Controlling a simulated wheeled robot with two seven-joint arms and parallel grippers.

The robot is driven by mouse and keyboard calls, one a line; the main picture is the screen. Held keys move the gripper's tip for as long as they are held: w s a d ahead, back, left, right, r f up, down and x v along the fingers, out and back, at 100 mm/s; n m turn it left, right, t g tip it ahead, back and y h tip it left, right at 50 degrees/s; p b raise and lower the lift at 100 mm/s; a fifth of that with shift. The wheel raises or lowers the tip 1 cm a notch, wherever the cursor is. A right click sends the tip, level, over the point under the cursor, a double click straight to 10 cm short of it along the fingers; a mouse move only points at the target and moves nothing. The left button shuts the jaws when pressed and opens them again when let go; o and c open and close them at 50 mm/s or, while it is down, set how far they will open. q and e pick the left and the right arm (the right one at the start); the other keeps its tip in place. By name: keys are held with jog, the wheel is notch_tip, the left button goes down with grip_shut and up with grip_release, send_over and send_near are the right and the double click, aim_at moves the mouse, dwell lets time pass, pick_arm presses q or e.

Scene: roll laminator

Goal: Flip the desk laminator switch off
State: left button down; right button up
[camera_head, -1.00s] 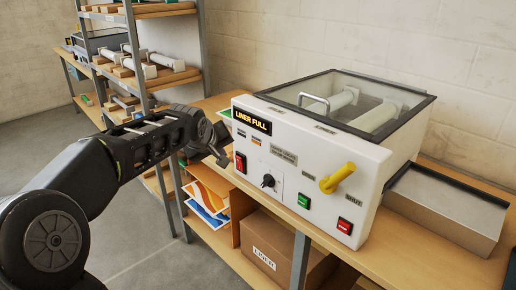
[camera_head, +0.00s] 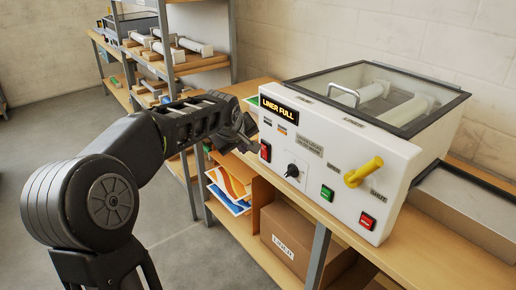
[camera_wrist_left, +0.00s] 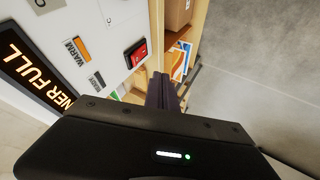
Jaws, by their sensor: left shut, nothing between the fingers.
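The white desk laminator (camera_head: 345,190) stands on a wooden bench, its front panel facing me and its display reading "LINER FULL". A red rocker switch (camera_head: 265,151) sits at the panel's left edge, below the display. In the left wrist view the same red switch (camera_wrist_left: 136,53) shows close, beside the READY and WARM indicators. My left gripper (camera_head: 249,140) is shut and empty, its tips just left of the red switch. In the wrist view its dark fingers (camera_wrist_left: 163,92) are right of and below the switch, seemingly apart from it. My right gripper is not in view.
The panel also carries a black knob (camera_head: 292,170), a green button (camera_head: 327,193), a yellow lever (camera_head: 364,172) and another red switch (camera_head: 367,220). A cardboard box (camera_head: 295,243) and colored sheets lie under the bench. A metal shelf (camera_head: 195,62) stands behind my arm.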

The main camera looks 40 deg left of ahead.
aim_at(262, 152)
pick_arm(q)
jog(key=w+f+p, duration=0.2)
jog(key=w+f, duration=0.3)
jog(key=w, duration=0.3)
jog(key=shift+w+a, duration=0.15)
jog(key=shift+a, duration=0.25)
jog(key=shift+f+p, duration=0.1)
jog(key=shift+p, duration=0.2)
jog(key=p, duration=0.1)
jog(key=g+p, duration=0.1)
jog(key=shift+w+d+r+p, duration=0.2)
jog(key=shift+w+r+p, duration=0.1)
jog(key=shift+w+r, duration=0.1)
jog(key=shift+f+b, duration=0.3)
jog(key=shift+r, duration=0.1)
jog(key=shift+r, duration=0.1)
